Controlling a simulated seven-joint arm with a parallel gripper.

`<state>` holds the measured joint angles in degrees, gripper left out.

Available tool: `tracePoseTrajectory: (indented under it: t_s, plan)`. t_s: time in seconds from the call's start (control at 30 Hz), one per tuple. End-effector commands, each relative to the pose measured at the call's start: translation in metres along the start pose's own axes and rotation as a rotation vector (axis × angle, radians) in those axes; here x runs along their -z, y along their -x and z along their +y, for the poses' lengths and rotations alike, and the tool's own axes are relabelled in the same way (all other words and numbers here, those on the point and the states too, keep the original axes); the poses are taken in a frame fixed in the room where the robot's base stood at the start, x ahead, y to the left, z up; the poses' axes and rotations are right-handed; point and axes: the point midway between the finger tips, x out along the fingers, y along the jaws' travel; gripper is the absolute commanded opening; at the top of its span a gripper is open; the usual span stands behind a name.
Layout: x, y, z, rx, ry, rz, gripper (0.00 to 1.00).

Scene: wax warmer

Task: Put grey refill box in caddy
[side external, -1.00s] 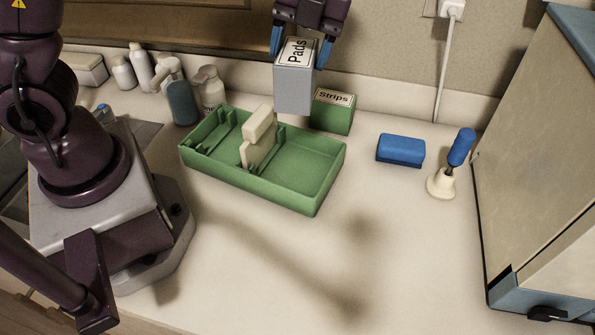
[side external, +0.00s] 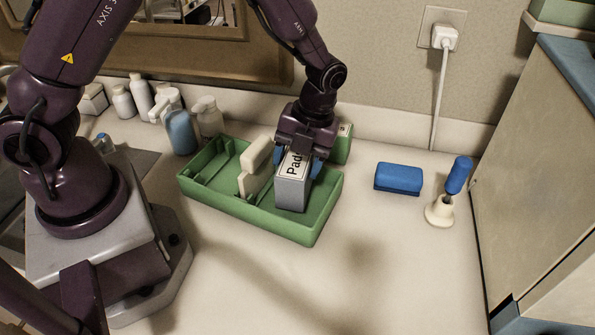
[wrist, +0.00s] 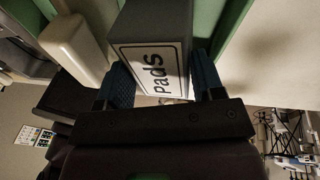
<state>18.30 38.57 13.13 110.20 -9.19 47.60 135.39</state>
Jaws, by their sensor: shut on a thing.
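The grey refill box (side external: 293,194), labelled "Pads" on top, is held upright by my gripper (side external: 303,165). My gripper is shut on it, with blue fingers on both sides of the box. In the wrist view the box (wrist: 157,30) sits between the fingers (wrist: 160,80). The green caddy (side external: 252,212) is on the counter. The box is inside the outline of its larger right compartment, right of the cream divider handle (side external: 253,172). I cannot tell whether the box's bottom touches the caddy floor.
A green "Strips" box (side external: 342,146) stands behind the caddy, partly hidden by my arm. A blue block (side external: 398,178) and a blue-handled tool in a cream holder (side external: 440,212) are to the right. Bottles (side external: 181,130) stand behind left. The front counter is clear.

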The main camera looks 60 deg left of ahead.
Motion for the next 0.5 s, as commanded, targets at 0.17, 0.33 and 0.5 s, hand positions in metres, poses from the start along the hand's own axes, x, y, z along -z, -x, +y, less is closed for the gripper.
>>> tracePoseTrajectory:
  t_s: [0.17, 0.33, 0.5]
  plan:
    - [-0.004, -0.025, -0.005, -0.003, 0.001, 0.000, 0.27]
    - [-0.005, -0.029, -0.006, -0.001, 0.002, 0.000, 0.27]
    - [-0.005, -0.029, -0.006, -0.001, 0.001, 0.000, 0.27]
